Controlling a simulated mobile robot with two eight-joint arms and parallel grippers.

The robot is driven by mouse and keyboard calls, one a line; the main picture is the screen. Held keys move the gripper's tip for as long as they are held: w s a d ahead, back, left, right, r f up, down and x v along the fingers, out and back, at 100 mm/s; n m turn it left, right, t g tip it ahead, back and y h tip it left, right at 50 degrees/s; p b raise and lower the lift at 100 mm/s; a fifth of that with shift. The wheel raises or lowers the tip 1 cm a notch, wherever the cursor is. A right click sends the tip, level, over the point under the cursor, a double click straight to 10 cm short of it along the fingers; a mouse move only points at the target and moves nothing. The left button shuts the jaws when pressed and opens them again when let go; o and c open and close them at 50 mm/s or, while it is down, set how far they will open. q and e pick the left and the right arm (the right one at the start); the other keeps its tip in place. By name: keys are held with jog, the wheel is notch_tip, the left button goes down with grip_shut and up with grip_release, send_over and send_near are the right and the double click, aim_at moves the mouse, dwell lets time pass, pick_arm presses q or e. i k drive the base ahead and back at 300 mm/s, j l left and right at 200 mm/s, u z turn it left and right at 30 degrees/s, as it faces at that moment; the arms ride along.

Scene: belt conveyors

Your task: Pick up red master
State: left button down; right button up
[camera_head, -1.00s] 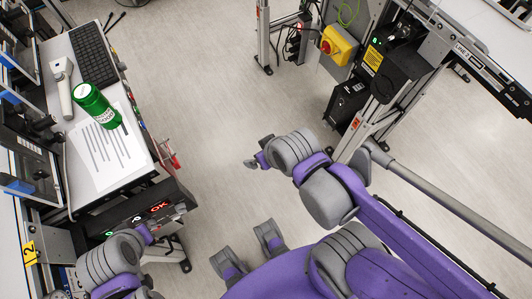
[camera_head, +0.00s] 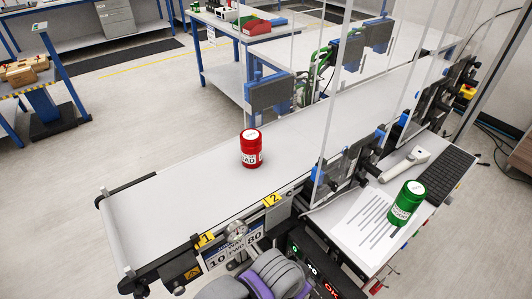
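A red canister (camera_head: 251,148) with a white label and a red-and-white lid stands upright on the grey conveyor belt (camera_head: 170,200), near the belt's middle. Part of my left arm, grey and purple, shows at the bottom edge, in front of the conveyor's near side. Its fingers cannot be made out clearly against the conveyor's side fittings. No gripper touches the red canister. My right gripper is out of view.
A green canister (camera_head: 406,203) stands on a paper sheet (camera_head: 362,226) on the side table at right, near a white scanner (camera_head: 405,164) and a black keyboard (camera_head: 444,177). Clear upright panels and blue-framed devices (camera_head: 347,166) line the belt. The belt's left end is clear.

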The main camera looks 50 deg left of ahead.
aim_at(250, 139)
jog(key=u, duration=0.45)
jog(key=k+l+u, duration=0.1)
jog(key=u, duration=0.85)
jog(key=k+u, duration=0.1)
jog(key=u, duration=0.35)
jog(key=l, duration=0.3)
